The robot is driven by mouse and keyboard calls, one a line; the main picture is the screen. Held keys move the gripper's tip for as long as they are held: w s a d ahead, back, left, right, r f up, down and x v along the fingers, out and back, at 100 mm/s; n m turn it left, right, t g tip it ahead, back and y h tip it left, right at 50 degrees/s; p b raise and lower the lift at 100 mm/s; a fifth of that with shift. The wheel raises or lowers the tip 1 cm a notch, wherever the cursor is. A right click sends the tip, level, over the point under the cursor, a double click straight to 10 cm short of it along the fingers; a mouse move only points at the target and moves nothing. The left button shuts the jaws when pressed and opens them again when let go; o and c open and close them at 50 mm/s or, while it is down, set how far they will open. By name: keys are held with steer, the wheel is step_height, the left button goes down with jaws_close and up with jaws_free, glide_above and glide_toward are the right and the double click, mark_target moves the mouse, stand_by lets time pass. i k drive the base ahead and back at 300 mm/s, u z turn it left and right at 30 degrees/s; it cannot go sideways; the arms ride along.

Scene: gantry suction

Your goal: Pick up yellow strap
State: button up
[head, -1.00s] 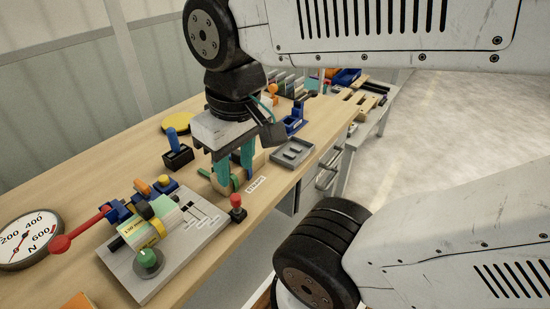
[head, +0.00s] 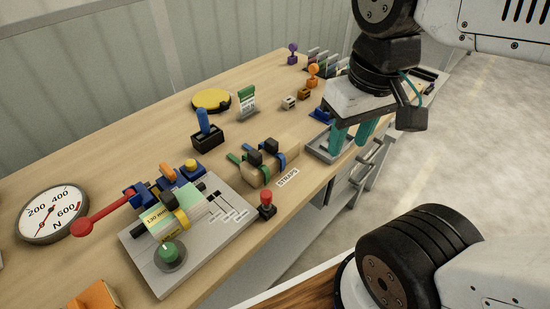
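A yellow strap (head: 181,218) is wrapped around the pale green block marked 130 mm (head: 158,222), on the grey fixture plate (head: 165,278). A wooden strap holder (head: 286,160) behind the STRAPS label carries a green strap (head: 246,172) and a blue strap (head: 279,163), each with a black buckle. My gripper (head: 350,146) points down at the right, over or beside the grey tray (head: 318,145), away from the yellow strap. Its teal fingers are apart, with nothing seen between them.
A red lever (head: 92,225) and a round force dial (head: 52,213) stand left of the fixture. A red-topped button (head: 266,202) is near the front edge. A blue-handled joystick (head: 204,128) and a yellow disc (head: 211,100) stand behind. Bare bench lies at back left.

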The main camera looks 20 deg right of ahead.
mark_target(170, 201)
steer(key=u, duration=2.8)
steer(key=k, duration=0.85)
steer(key=z, duration=1.7)
steer(key=i, duration=0.5)
